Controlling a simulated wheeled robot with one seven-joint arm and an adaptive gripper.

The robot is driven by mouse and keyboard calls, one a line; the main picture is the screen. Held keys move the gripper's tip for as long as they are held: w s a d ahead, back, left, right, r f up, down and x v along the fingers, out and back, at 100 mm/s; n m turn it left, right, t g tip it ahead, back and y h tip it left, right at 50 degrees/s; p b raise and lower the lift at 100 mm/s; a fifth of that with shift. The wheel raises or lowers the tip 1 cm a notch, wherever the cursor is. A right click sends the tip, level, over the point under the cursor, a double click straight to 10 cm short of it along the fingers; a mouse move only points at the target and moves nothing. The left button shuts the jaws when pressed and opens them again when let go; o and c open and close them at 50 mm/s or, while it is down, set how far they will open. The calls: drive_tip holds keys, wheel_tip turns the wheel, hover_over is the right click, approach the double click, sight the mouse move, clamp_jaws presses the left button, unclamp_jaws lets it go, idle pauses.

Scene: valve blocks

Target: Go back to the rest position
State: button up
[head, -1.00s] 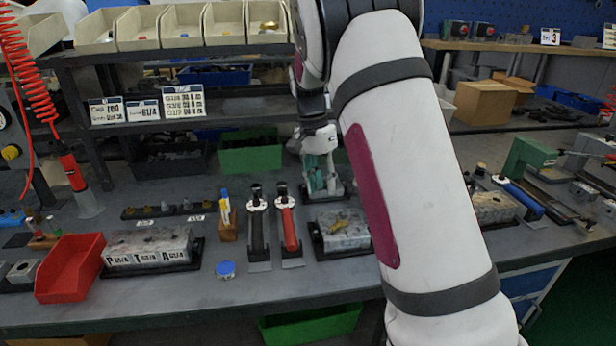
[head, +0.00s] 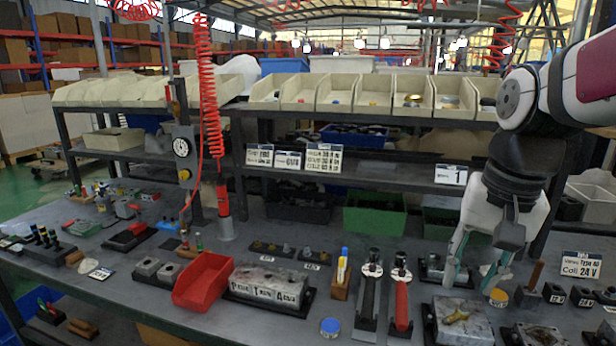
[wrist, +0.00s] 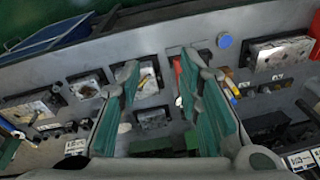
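My gripper (head: 471,278) hangs over the bench at the right in the head view, fingers pointing down and spread apart with nothing between them. In the wrist view my gripper (wrist: 160,72) also shows two green-padded fingers wide apart, with the bench top and blocks below. A valve block with a brass part (head: 463,318) lies in front of the fingers in the head view. A block lettered on its side (head: 268,285) sits in a black tray to the left. How high the fingertips are above the bench is hard to tell.
A red bin (head: 203,281), a red-handled tool (head: 402,301) and a blue round tin (head: 330,327) stand left of the gripper. A shelf of cream bins (head: 365,94) runs along the back. A green crate (head: 375,214) sits beneath it. Bare bench shows near the front left.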

drive_tip(key=s+a+n+t, duration=0.1)
drive_tip(key=s+a+n, duration=0.1)
drive_tip(key=s, duration=0.5)
drive_tip(key=s+a+n+t+p, duration=0.1)
drive_tip(key=s+n, duration=0.2)
drive_tip(key=s, duration=0.4)
drive_tip(key=shift+s+a+f+n+t, duration=0.25)
drive_tip(key=shift+a+f+n+t, duration=0.05)
drive_tip(key=shift+a+f, duration=0.05)
idle(2.4)
